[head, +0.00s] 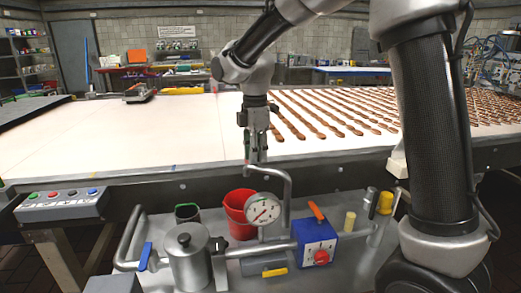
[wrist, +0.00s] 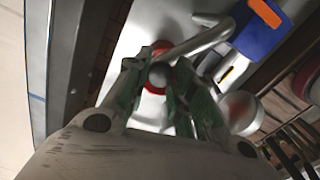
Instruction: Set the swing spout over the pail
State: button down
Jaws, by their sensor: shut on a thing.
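The swing spout (head: 275,170) is a bent grey metal pipe rising behind the round gauge, with its free end to the left. My gripper (head: 256,157) points down at that free end. In the wrist view my gripper (wrist: 165,85) has its green-padded fingers on both sides of the spout (wrist: 200,40) near its rounded end, shut on it. The red pail (head: 236,206) stands on the metal bench below, left of the gauge. In the wrist view the pail's red rim (wrist: 160,45) shows behind the spout's end, which overlaps it. Part of the pail is hidden.
A white-faced gauge (head: 263,209), a blue box with a red knob (head: 321,256), a lidded metal pot (head: 187,258) and a dark green-rimmed container (head: 187,211) crowd the bench. Behind, a wide belt (head: 130,130) carries rows of brown pieces on its right. A button panel (head: 62,202) is at left.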

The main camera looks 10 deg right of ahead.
jog(key=shift+s+a+n, duration=0.25)
jog(key=shift+s+n, duration=0.45)
jog(key=shift+n, duration=0.2)
jog(key=shift+s+a+n, duration=0.25)
jog(key=shift+s+n, duration=0.5)
jog(key=shift+n, duration=0.15)
jog(key=shift+s+a+n, duration=0.25)
jog(key=shift+s+n, duration=0.45)
jog(key=shift+n, duration=0.2)
jog(key=c, duration=1.2)
grip_release()
jog(key=shift+s, duration=0.1)
jog(key=shift+o, duration=0.2)
jog(key=shift+r, duration=0.1)
notch_tip(320, 180, up, 12)
